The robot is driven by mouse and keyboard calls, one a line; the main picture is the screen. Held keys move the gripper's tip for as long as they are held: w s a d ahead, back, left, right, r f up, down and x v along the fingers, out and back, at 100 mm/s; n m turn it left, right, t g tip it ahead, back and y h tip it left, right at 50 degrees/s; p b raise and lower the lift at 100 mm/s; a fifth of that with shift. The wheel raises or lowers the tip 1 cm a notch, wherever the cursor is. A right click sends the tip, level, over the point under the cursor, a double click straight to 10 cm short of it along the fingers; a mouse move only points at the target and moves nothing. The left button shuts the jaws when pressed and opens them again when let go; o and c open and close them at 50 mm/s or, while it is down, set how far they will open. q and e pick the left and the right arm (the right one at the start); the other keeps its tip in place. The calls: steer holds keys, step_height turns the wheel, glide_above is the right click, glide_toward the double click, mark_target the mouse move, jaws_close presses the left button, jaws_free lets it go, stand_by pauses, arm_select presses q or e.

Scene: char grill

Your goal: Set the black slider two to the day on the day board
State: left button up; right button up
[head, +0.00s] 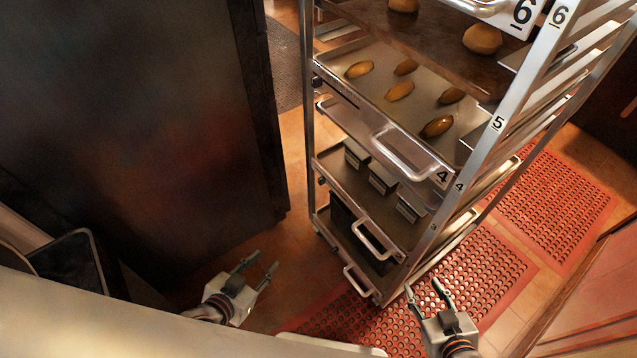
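I cannot make out a day board or a slider marked two in the head view. Small black parts (318,83) sit on the left post of a metal rack (309,120), but I cannot tell what they are. My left gripper (262,263) is open and empty, low in front of the dark cabinet and left of the rack. My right gripper (424,287) is open and empty, in front of the rack's lower right side, above the red mat. Neither gripper visibly holds anything.
The rack holds handled trays; one tray (345,85) carries several rolls, and a lower tray (330,160) carries dark tins. A tall dark cabinet (140,130) stands at left. A red perforated mat (470,270) covers the floor. A pale edge (90,320) crosses the lower left.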

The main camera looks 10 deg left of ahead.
mark_target(319, 183)
arm_select(q)
steer(key=w+a+r+t+h+b, duration=0.1)
steer(key=w+t+h+b, duration=0.15)
steer(key=w+b, duration=0.55)
steer(key=w+r+t+h+b, duration=0.1)
steer(key=w+t+b, duration=0.25)
steer(key=w, duration=0.95)
steer(key=w+d+f+m+g+h+b, duration=0.1)
steer(key=w+d+f+h+b, duration=0.1)
steer(key=w+f+b, duration=0.2)
steer(key=w+d+f+m+g+h+b, duration=0.1)
steer(key=w+d+f+m+h+b, duration=0.1)
steer(key=w+d+f+b, duration=0.1)
steer(key=w+d+f+m+g+h+b, duration=0.1)
steer(key=w+d+f+h+b, duration=0.1)
steer(key=w+f+b, duration=0.3)
steer(key=shift+w+d+g+b, duration=0.15)
steer(key=shift+d+g+b, duration=0.25)
steer(key=shift+d, duration=0.2)
steer(key=shift+w+d+r, duration=0.15)
steer(key=shift+w+d, duration=0.3)
steer(key=shift+w, duration=0.05)
arm_select(e)
steer(key=w+a+f+y, duration=0.1)
steer(key=a+f, duration=0.4)
steer(key=f, duration=0.5)
steer(key=shift+w+t, duration=0.4)
steer(key=shift+w, duration=0.15)
